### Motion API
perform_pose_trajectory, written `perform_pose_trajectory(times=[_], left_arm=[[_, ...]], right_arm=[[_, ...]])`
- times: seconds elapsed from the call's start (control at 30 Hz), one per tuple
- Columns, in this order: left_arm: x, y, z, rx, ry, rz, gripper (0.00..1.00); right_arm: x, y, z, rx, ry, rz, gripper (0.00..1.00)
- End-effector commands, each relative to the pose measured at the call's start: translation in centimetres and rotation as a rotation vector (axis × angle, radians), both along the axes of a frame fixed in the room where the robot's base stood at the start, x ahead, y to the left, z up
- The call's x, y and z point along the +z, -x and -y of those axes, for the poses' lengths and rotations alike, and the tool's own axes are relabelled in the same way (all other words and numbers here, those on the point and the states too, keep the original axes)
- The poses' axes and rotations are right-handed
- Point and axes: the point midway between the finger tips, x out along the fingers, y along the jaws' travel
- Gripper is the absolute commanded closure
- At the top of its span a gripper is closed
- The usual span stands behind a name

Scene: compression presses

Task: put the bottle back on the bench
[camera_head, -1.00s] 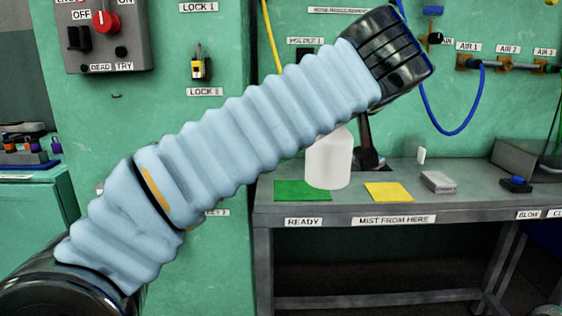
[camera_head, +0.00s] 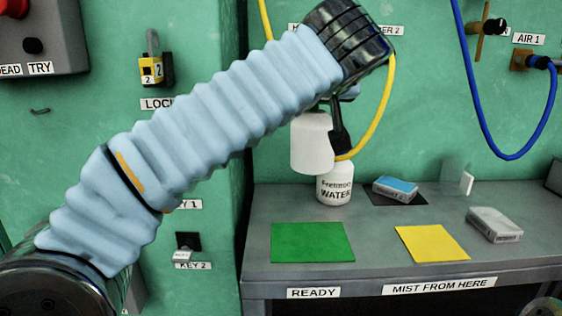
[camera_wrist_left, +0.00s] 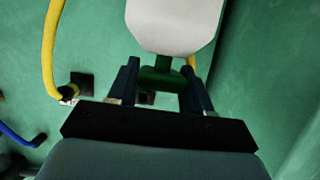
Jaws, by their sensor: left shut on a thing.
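A white bottle (camera_head: 311,143) hangs below the end of my left arm in the head view, apart from the bench (camera_head: 262,203). In the left wrist view the bottle's pale body (camera_wrist_left: 175,22) is at the top, and its green neck lies between the two fingers of my left gripper (camera_wrist_left: 161,80). The gripper is shut on the bottle at that neck. In the head view the arm's blue sleeve and black wrist hide most of the gripper and the bottle's top. My right gripper is not in view.
On the bench lie a green mat (camera_head: 312,242) and a yellow mat (camera_head: 432,244), both bare. Behind the held bottle stands a white bottle labelled WATER (camera_head: 335,188). A blue-topped box (camera_head: 396,188) and a grey box (camera_head: 494,225) lie to the right. A yellow hose (camera_head: 384,105) hangs behind.

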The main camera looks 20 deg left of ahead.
Motion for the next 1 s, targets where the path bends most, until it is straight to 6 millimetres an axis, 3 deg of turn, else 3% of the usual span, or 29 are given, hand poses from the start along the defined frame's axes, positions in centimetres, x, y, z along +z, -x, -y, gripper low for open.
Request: perform_pose_trajectory(times=[0.2,0.4,0.57,0.8,1.0], left_arm=[[-2.9,-4.2,-4.8,0.007,-0.001,0.0,1.0],[-6.6,-6.1,-6.8,0.003,-0.001,0.0,1.0],[-7.6,-6.7,-7.4,0.002,0.001,0.002,1.0],[-11.0,-7.2,-7.9,0.001,-0.001,0.0,1.0],[-11.5,-7.2,-7.9,0.001,0.001,0.002,1.0]], right_arm=[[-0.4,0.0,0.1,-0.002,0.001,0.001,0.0],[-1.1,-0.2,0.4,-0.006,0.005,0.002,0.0],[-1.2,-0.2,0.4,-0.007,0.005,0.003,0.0],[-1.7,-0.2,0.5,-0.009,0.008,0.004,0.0],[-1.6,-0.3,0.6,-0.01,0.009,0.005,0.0]])
